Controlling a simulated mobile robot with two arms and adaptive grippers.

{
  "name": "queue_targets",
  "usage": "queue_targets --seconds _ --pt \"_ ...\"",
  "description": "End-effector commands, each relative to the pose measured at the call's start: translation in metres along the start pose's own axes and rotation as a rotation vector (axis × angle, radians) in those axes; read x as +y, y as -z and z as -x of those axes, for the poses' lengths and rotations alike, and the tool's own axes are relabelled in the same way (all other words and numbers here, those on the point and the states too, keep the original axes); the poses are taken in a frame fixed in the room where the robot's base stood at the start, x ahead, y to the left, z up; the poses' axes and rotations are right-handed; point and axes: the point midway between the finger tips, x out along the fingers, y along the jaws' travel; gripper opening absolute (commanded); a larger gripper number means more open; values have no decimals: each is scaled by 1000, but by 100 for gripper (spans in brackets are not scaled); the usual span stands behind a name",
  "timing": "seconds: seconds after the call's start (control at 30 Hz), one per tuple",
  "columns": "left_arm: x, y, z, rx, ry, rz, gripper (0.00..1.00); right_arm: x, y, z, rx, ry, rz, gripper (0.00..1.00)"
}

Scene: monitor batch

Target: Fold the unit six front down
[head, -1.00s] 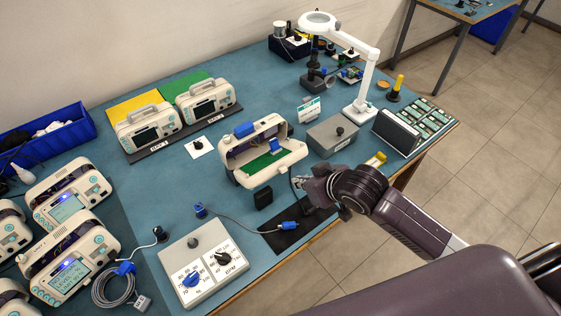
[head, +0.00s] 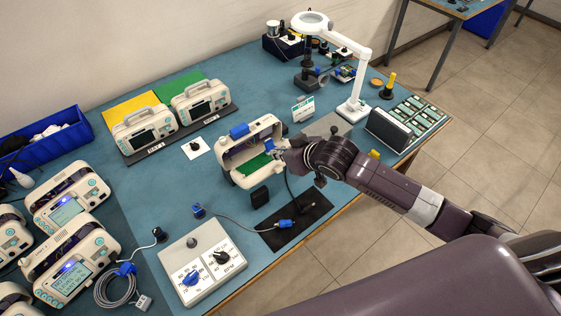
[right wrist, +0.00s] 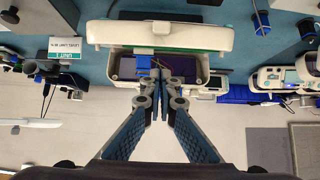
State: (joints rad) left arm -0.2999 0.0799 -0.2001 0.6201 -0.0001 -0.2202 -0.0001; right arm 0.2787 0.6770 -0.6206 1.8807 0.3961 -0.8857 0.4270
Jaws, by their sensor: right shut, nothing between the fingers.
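The cream unit (head: 234,172) stands open in the middle of the bench, its dark purple inside and a green board (head: 254,163) showing. My right gripper (head: 284,149) is at the open unit's right side, shut and empty, partly covering that end. Whether the fingers touch the unit cannot be told. My left gripper is out of view.
A black block (head: 260,196) and a dark mat (head: 296,228) with a blue-plugged cable lie in front. A control box with dials (head: 203,270) is nearer. A magnifier lamp (head: 356,80) stands behind my arm. Two closed units (head: 143,131) stand back left.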

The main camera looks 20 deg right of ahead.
Motion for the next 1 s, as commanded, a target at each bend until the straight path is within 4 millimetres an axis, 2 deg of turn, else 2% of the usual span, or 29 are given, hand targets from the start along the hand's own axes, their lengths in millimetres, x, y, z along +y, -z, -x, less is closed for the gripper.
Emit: queue_targets --seconds 0.07,0.1,0.2,0.4,0.8,1.0 --pt "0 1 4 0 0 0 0 0 2 -11 1 0 -2 0" --pt "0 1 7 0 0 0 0 0 -3 -14 -5 -1 -1 0" --pt "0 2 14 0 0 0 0 0 -20 -16 -6 0 1 0" --pt "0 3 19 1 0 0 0 0 -36 -21 -1 -1 1 0" --pt "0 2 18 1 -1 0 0 0 -39 -22 1 0 1 0" --pt "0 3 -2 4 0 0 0 3 -40 -37 46 0 -1 0"
